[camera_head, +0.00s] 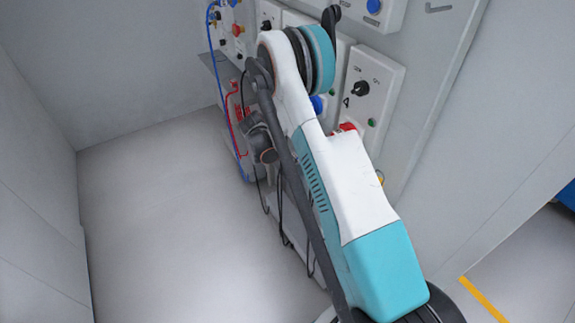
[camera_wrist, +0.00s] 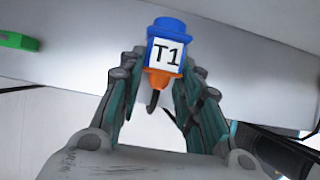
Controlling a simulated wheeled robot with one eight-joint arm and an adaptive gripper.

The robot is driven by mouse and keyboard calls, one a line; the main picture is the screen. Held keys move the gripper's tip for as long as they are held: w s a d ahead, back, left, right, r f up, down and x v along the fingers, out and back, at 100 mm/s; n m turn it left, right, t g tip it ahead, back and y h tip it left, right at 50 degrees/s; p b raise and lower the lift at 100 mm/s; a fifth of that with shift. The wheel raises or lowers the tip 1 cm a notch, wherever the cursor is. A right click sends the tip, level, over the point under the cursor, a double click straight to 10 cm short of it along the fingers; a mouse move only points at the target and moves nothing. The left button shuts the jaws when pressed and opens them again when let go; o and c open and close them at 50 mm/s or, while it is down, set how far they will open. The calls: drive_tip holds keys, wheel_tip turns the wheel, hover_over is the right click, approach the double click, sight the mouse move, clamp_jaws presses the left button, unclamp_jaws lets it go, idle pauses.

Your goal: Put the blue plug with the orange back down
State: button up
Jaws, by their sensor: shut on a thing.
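The blue plug (camera_wrist: 166,30) shows in the wrist view, with a white label reading T1 and an orange back (camera_wrist: 159,78) that faces my gripper. A short dark cable end hangs from the orange part. My gripper (camera_wrist: 163,68) is shut on the plug, one finger on each side. Behind the plug is a pale grey surface; I cannot tell whether the plug touches it. In the head view my own arm crosses the middle, and I cannot make out the plug there.
A wall panel with knob boxes (camera_head: 372,88) stands behind my arm. Blue and red cables (camera_head: 229,115) hang at its left. A green piece (camera_wrist: 17,41) lies at the left of the wrist view. Dark cables run at its lower right. The floor (camera_head: 165,220) left of my arm is clear.

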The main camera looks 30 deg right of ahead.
drive_tip(key=shift+f, duration=0.95)
drive_tip(key=shift+f, duration=0.15)
drive_tip(key=o, duration=1.2)
drive_tip(key=shift+c, duration=0.2)
